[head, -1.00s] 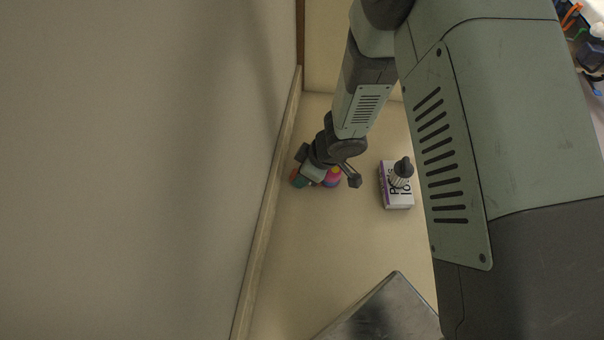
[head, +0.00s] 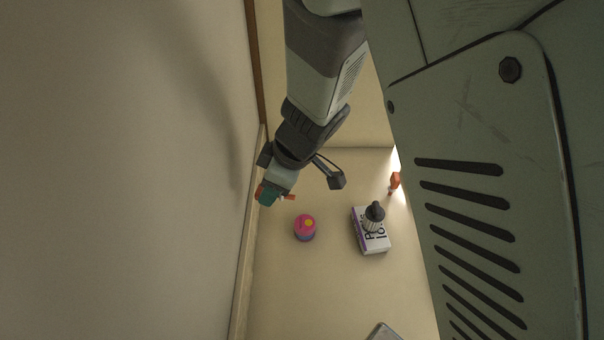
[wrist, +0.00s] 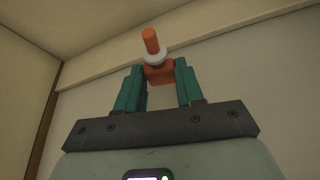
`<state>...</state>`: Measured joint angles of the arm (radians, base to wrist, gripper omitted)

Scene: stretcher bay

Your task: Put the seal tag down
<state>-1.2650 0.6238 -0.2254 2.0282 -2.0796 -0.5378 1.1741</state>
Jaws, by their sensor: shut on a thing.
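My gripper (head: 268,194) has teal fingers and is shut on the seal tag, an orange piece. In the wrist view the seal tag (wrist: 158,72) shows an orange block between the fingertips (wrist: 161,75), a white collar and an orange stem pointing away. In the head view only small orange ends of the seal tag (head: 289,197) show beside the fingers. My gripper is close to the wall on the left, up and left of a pink and blue round thing. I cannot tell its height above the cream surface (head: 310,290).
The pink and blue thing (head: 305,228) stands on the surface. A white and purple box (head: 375,246) lies to its right, with a dark-capped bottle (head: 374,218) at it. A small orange object (head: 395,181) is farther back. A metallic piece (head: 384,333) shows at the bottom edge. The front middle is clear.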

